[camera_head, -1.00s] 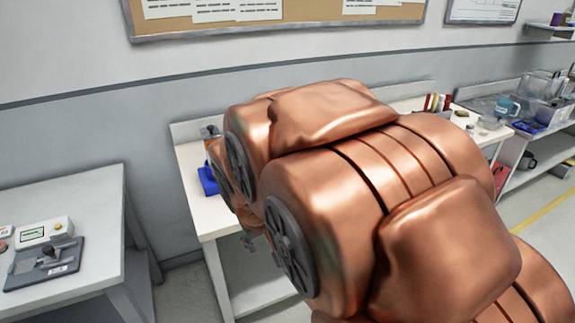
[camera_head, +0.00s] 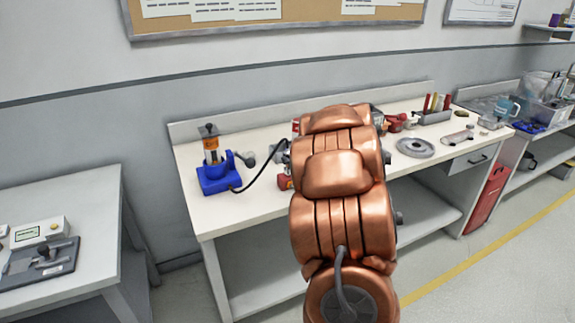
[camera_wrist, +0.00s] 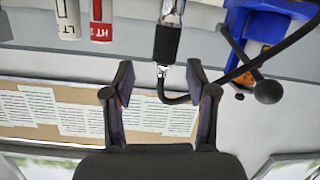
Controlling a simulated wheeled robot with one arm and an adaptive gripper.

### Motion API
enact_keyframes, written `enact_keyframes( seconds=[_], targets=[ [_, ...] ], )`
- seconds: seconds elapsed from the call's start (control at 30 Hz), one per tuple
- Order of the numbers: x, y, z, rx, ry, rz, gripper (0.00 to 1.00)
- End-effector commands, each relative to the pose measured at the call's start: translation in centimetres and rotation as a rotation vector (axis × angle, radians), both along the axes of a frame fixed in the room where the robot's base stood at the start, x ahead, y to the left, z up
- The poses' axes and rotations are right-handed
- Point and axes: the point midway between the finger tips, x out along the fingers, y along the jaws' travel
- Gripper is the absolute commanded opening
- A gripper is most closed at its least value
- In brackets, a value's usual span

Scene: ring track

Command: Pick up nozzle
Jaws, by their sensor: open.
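In the wrist view, a black-sleeved piece with bright metal parts (camera_wrist: 167,42) hangs from the top, with a black cable looping below it; it may be the nozzle, but I cannot tell for sure. My gripper (camera_wrist: 159,78) is open, its two dark fingertips on either side of this piece's lower end and cable, apart from them. In the head view my copper arm reaches over the bench and hides the gripper. A blue stand with an orange-and-black upright part (camera_head: 212,160) is on the bench's left, with a black cable running behind my arm; its blue body (camera_wrist: 262,22) shows in the wrist view.
White (camera_wrist: 67,18) and red (camera_wrist: 101,20) labelled cylinders are near the gripper's left side. The white bench (camera_head: 235,215) also bears a grey ring disc (camera_head: 416,148) on the right. A grey table (camera_head: 90,200) stands left, with a gap between.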

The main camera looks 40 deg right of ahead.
Motion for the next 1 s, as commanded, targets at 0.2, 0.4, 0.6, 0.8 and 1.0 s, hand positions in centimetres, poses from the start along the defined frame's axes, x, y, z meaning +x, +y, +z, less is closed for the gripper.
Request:
enact_keyframes(
  seconds=[0.2,0.4,0.6,0.8,1.0],
  targets=[
    [-1.7,-0.9,-1.4,0.077,-0.173,0.126,0.57],
    [-2.9,-0.5,-1.6,0.126,-0.265,0.193,0.57],
    [-1.9,-0.4,-1.4,0.136,-0.285,0.211,0.57],
    [-0.3,-0.5,-1.4,0.137,-0.285,0.208,0.57],
    [1.5,-0.6,-1.0,0.135,-0.287,0.210,0.57]
  ],
)
